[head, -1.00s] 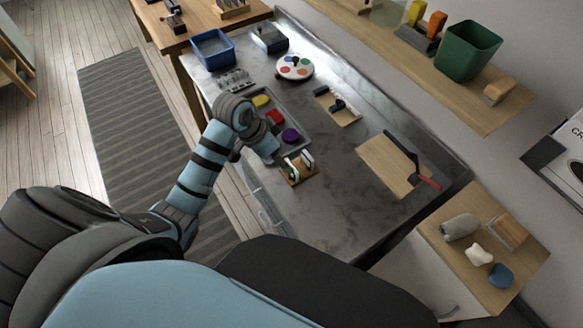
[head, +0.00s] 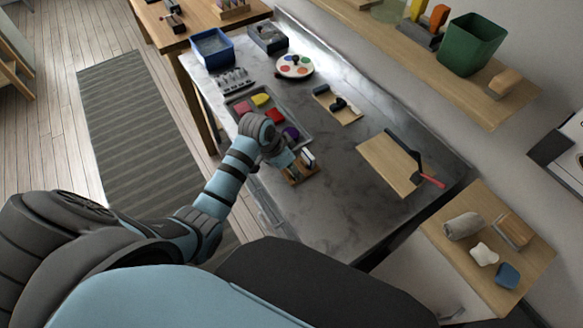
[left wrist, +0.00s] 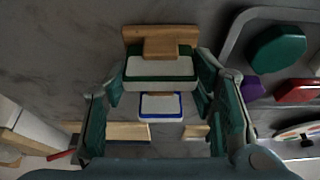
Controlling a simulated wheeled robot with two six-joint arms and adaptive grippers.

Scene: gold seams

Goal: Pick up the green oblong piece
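A green piece (left wrist: 275,48) with angled corners lies in the grey tray (left wrist: 232,40) at the upper right of the left wrist view, beside a purple piece (left wrist: 250,88). In the head view my left wrist hides it. My left gripper (left wrist: 160,80) is open, fingers apart, to the left of the green piece. White blocks, one green-edged (left wrist: 160,70) and one blue-edged (left wrist: 160,106), show between its fingers on a wooden holder. I cannot tell whether the fingers touch them. In the head view the left gripper (head: 290,168) is over that holder. My right gripper is not in view.
The tray also holds pink (head: 242,107), yellow (head: 261,100), red (head: 276,116) and purple (head: 291,132) pieces. A paint palette (head: 294,66) and blue bin (head: 212,48) stand beyond. A board with a red-handled tool (head: 432,180) lies right. Bare worktop lies between.

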